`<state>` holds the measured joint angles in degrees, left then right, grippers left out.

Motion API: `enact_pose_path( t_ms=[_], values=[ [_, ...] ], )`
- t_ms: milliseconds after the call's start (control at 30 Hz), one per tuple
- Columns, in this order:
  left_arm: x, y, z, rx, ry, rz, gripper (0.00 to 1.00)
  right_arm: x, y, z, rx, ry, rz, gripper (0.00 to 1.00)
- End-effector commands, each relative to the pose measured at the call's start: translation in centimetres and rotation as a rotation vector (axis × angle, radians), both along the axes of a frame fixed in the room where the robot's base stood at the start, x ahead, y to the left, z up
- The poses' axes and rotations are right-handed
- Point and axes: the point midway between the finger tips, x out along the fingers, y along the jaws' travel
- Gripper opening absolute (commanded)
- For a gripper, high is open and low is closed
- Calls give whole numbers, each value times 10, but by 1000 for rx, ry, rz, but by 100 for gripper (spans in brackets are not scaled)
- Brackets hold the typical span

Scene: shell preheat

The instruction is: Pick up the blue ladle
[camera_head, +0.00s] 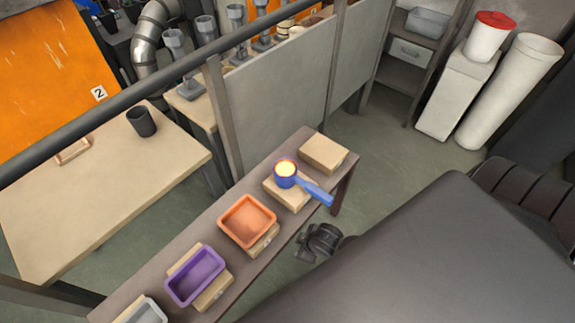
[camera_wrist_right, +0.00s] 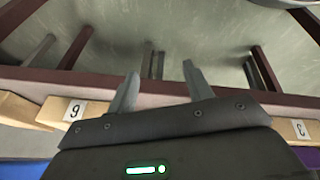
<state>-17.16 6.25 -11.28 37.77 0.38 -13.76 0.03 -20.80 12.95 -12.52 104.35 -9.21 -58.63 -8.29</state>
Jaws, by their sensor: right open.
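The blue ladle (camera_head: 318,193) lies on a wooden block (camera_head: 291,198) on the narrow bench in the head view. Its round bowl holds glowing yellow contents, and its handle points to the lower right, past the bench edge. My right gripper (camera_head: 308,242) shows dark beside the bench, below the ladle handle and apart from it. In the right wrist view, my right gripper (camera_wrist_right: 160,85) has its two fingers spread with nothing between them. A blue patch at the lower left edge there cannot be identified for certain. My left gripper is not in view.
The bench (camera_head: 225,207) also bears an orange tray (camera_head: 247,220), a purple tray (camera_head: 195,275), a grey tray (camera_head: 147,312) and a bare block (camera_head: 323,153). A grey panel (camera_head: 280,100) and rail stand behind it. A table with a dark cup (camera_head: 141,121) is left.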

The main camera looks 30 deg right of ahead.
Motion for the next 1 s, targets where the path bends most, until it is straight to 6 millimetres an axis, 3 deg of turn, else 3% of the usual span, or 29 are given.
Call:
enact_pose_path(
  t_ms=[33, 267, 333, 400, 567, 700, 833, 1000],
  values=[
    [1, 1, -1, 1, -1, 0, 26, 6, 3, 19, -6, -23, 23, 51],
    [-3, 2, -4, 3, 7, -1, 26, 27, 15, 105, -83, -143, 217, 51],
    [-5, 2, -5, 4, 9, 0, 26, 43, 22, 137, -163, -231, 404, 51],
    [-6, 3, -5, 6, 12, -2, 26, 58, 30, 156, -257, -310, 620, 51],
    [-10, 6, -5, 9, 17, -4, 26, 83, 38, 175, -477, -439, 1089, 51],
    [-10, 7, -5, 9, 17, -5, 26, 96, 27, 180, -688, -496, 1523, 51],
    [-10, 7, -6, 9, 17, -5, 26, 102, -7, 179, -880, -471, 1951, 51],
    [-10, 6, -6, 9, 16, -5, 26, 99, -71, 180, -1016, -342, 2411, 51]
  ],
)
